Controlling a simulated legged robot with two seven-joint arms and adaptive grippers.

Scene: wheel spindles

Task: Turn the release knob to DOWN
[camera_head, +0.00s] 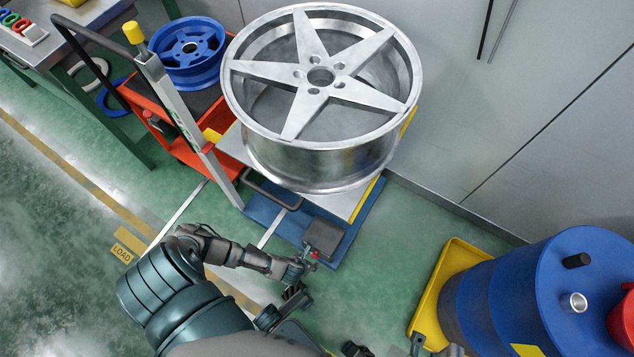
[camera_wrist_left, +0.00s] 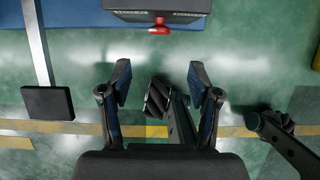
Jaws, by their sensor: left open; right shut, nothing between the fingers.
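The release knob (camera_head: 314,254) is small and red, on the near side of a dark box (camera_head: 325,236) at the end of the blue lift base. In the left wrist view, the knob (camera_wrist_left: 158,29) is a red bar lying crosswise under the box (camera_wrist_left: 165,16). Its markings are too small to read. My left gripper (camera_head: 303,267) is at the near side of the box. In the left wrist view, its fingers (camera_wrist_left: 160,70) are open and empty, with the knob beyond their tips and apart from them. My right gripper (camera_head: 418,343) is shut at the bottom edge, partly cut off.
A large silver wheel (camera_head: 320,76) stands on the lift. A red cart (camera_head: 170,135) with a blue wheel (camera_head: 190,48) is behind left. A yellow tray (camera_head: 440,272) and blue drum (camera_head: 530,285) stand at right. Green floor is free between lift and tray.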

